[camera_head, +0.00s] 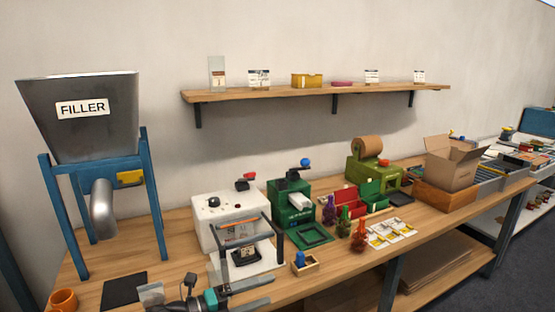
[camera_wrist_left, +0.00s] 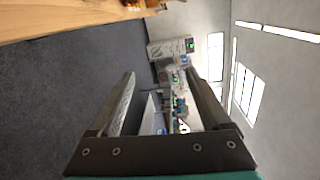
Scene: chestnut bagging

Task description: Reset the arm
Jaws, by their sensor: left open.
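My left gripper (camera_head: 268,292) is at the bottom of the head view, in front of the bench's near edge, its fingers pointing right. In the left wrist view the two fingers (camera_wrist_left: 160,80) stand well apart with nothing between them. Past them that view shows the room, turned on its side. My right gripper is in neither view.
A filler hopper (camera_head: 85,125) stands left, near an orange mug (camera_head: 63,300). Grey floor (camera_wrist_left: 70,100) is clear.

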